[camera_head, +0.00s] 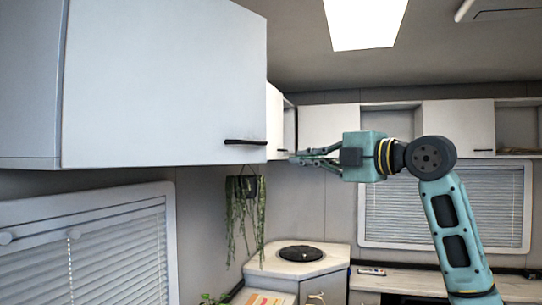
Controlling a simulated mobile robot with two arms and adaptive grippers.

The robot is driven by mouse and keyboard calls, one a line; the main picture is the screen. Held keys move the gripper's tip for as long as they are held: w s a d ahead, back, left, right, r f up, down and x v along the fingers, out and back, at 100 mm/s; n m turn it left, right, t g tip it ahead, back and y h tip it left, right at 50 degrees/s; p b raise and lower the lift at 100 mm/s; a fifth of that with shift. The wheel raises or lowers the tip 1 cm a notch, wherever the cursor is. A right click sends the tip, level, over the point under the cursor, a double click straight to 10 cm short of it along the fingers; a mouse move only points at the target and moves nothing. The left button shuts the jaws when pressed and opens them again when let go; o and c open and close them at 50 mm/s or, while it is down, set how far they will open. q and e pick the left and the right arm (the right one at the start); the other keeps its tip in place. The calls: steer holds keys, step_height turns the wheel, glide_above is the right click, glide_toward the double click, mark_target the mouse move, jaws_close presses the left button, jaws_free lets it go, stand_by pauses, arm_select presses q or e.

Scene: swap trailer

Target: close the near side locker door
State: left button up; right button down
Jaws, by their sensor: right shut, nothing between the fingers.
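A large white locker door (160,85) fills the upper left, with a dark bar handle (246,142) at its lower right corner. I cannot tell whether this door lies flush or stands slightly out. My right gripper (294,157) is shut and empty. Its fingers point left, just right of the door's edge and the handle in the picture; contact with anything there cannot be made out. My left gripper is not in view.
A farther locker (275,120) shows beyond the door's edge, with a dark gap beside it. A hanging plant (245,210) is below. A counter with a round black top (301,254) stands lower down. Blinds (90,255) cover the left window.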

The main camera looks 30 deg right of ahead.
mark_target(254, 157)
steer(key=p+x, duration=0.7)
steer(key=x, duration=0.6)
steer(key=shift+w+r, duration=0.1)
steer(key=shift+r, duration=0.1)
steer(key=shift+w+a+f+p, duration=0.1)
steer(key=shift+w+f+p, duration=0.1)
steer(key=shift+w+p, duration=0.25)
steer(key=shift+w, duration=0.1)
